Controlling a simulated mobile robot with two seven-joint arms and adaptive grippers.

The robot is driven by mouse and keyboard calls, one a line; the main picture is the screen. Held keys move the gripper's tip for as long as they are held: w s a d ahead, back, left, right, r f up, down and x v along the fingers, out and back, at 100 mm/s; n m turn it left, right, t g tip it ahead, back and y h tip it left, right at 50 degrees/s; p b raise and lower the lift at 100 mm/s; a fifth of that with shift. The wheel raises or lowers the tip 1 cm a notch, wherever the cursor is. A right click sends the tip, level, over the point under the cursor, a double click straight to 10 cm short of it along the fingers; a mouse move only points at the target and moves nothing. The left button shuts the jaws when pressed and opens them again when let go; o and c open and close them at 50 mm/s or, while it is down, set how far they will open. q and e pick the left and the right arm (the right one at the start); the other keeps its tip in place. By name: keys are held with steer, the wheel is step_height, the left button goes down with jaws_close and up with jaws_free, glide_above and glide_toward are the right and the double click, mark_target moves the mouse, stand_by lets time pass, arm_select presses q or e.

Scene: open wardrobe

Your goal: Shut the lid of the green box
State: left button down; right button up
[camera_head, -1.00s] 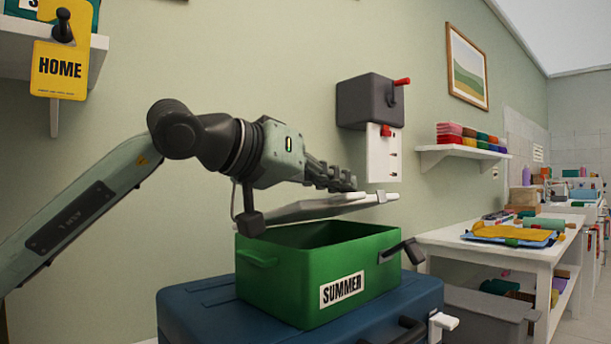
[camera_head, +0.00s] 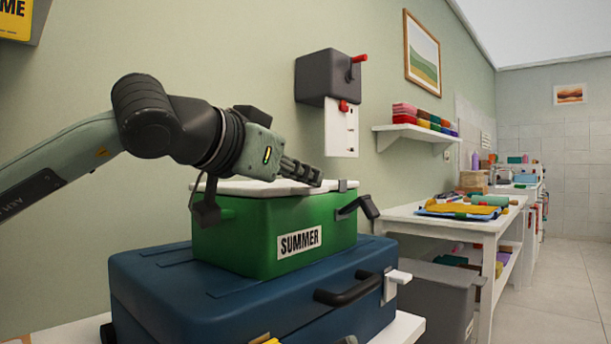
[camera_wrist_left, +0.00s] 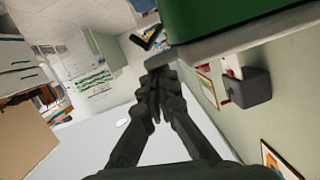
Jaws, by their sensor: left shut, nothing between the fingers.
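The green box (camera_head: 275,233) with a "SUMMER" label stands on a blue case in the head view. Its white lid (camera_head: 262,188) lies flat across the top, and no opening shows at the rim from here. My left gripper (camera_head: 318,176) is shut and empty, at the lid's top near its right end. In the left wrist view the shut fingers (camera_wrist_left: 155,75) lie close to the lid's pale edge (camera_wrist_left: 250,38), with the green box wall (camera_wrist_left: 225,15) beyond. I cannot tell whether they touch the lid. A black latch (camera_head: 357,207) sticks out at the box's right end.
The blue case (camera_head: 200,290) sits on a white surface (camera_head: 405,328). A dark wall box (camera_head: 328,77) with a white panel is behind the gripper. A white table (camera_head: 440,222) with cloths and a grey bin (camera_head: 435,290) stand to the right.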

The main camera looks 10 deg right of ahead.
arm_select(q)
steer(key=shift+f, duration=0.25)
steer(key=v, duration=1.2)
steer(key=shift+r, duration=0.15)
